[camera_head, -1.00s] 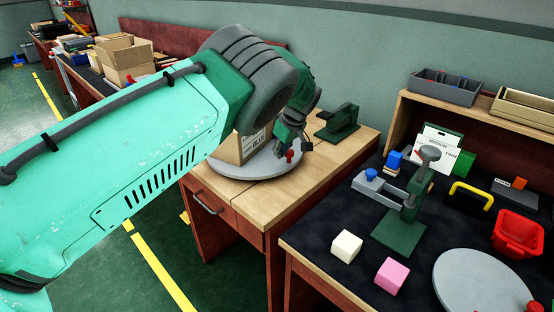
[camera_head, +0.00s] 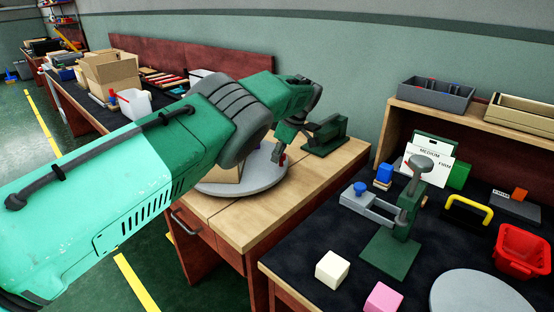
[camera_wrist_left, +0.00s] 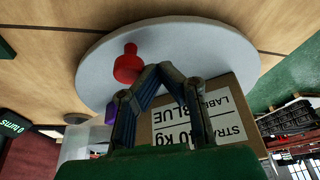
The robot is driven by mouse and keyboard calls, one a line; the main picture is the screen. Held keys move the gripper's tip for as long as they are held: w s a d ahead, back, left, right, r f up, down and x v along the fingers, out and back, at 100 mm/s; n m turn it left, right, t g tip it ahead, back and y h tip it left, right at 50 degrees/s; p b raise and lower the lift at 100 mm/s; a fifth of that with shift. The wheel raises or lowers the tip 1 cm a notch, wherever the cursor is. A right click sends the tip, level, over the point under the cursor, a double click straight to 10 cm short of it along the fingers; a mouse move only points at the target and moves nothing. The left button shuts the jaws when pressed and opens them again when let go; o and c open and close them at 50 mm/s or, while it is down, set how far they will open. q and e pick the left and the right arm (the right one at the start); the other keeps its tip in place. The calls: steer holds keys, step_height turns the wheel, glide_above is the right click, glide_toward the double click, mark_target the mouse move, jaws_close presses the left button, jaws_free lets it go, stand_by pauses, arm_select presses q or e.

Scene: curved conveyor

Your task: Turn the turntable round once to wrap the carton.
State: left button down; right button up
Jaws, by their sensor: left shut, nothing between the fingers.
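The grey round turntable (camera_head: 268,178) lies on the wooden table; it fills the upper part of the left wrist view (camera_wrist_left: 215,45). The carton (camera_head: 226,175) stands on it, mostly hidden behind my left arm in the head view. Its white label faces the left wrist camera (camera_wrist_left: 232,105). A red knob (camera_head: 283,159) stands up near the turntable's edge; it also shows in the left wrist view (camera_wrist_left: 127,65). My left gripper (camera_head: 279,152) is shut and empty, with its fingertips (camera_wrist_left: 156,70) close beside the knob. I cannot tell whether they touch. My right gripper is out of view.
A dark green device (camera_head: 324,134) stands behind the turntable. On the right bench are a green clamp stand (camera_head: 392,245), a white cube (camera_head: 332,268), a pink cube (camera_head: 383,298) and a red bin (camera_head: 522,250). An open cardboard box (camera_head: 112,75) sits farther back left.

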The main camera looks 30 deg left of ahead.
arm_select(q)
steer(key=shift+w, duration=0.2)
steer(key=shift+w+a+f, duration=0.1)
steer(key=shift+a, duration=0.15)
steer(key=shift+d, duration=0.15)
steer(key=shift+r, duration=0.3)
step_height(320, 180, up, 9)
steer(key=shift+w+r, duration=0.2)
stand_by(0.3)
